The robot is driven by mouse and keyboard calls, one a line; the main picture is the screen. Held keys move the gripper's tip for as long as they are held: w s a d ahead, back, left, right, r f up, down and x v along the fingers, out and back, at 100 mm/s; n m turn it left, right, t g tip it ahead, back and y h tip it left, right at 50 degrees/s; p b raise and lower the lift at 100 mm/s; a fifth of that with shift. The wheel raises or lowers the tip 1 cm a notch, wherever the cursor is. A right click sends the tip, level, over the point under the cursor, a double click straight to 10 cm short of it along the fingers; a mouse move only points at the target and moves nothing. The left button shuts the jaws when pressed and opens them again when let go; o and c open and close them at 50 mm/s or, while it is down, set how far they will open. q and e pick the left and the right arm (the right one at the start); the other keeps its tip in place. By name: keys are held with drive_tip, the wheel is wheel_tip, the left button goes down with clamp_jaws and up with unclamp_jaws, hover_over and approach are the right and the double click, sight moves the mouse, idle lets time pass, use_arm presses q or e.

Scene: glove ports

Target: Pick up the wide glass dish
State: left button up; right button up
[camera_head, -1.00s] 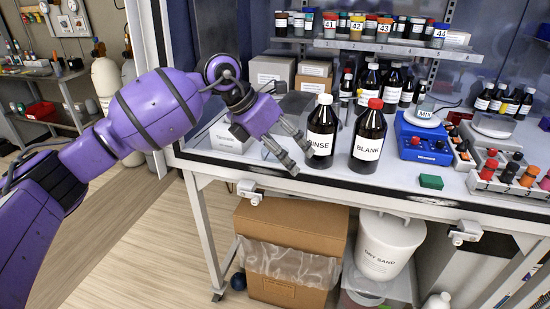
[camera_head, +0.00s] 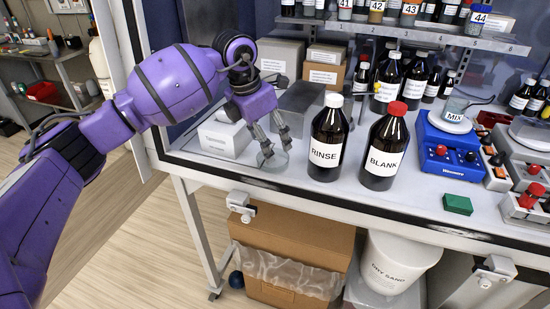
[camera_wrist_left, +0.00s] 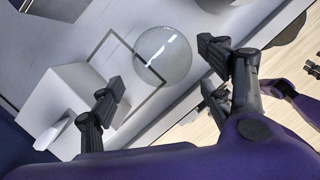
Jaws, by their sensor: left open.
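The wide glass dish (camera_wrist_left: 162,54) is a clear round shallow dish on the white worktop. In the left wrist view it lies between and a little beyond the two fingertips. In the head view the dish (camera_head: 273,160) shows just under the fingers, partly hidden by them. My left gripper (camera_head: 276,146) is open over the dish, its fingers pointing down; its fingers also show spread apart in the left wrist view (camera_wrist_left: 160,68). I see nothing held between them. My right gripper is not in view.
The RINSE bottle (camera_head: 325,148) stands close to the right of the dish, with the BLANK bottle (camera_head: 383,160) beyond it. A white box (camera_head: 226,138) is close on the left. Grey and brown boxes stand behind. The worktop's front edge is near.

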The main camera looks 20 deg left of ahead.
use_arm(q)
drive_tip(key=shift+s+d+f, duration=0.1)
drive_tip(key=shift+s+f, duration=0.1)
drive_tip(key=shift+f, duration=0.05)
drive_tip(key=shift+d+f, duration=0.1)
drive_tip(key=shift+f, duration=0.2)
drive_tip(key=x, duration=0.2)
drive_tip(key=w+x, duration=0.1)
drive_tip(key=x, duration=0.1)
drive_tip(key=shift+r+p, duration=0.1)
drive_tip(key=shift+p, duration=0.2)
drive_tip(key=shift+f, duration=0.25)
drive_tip(key=shift+s, duration=0.1)
drive_tip(key=c, duration=0.8)
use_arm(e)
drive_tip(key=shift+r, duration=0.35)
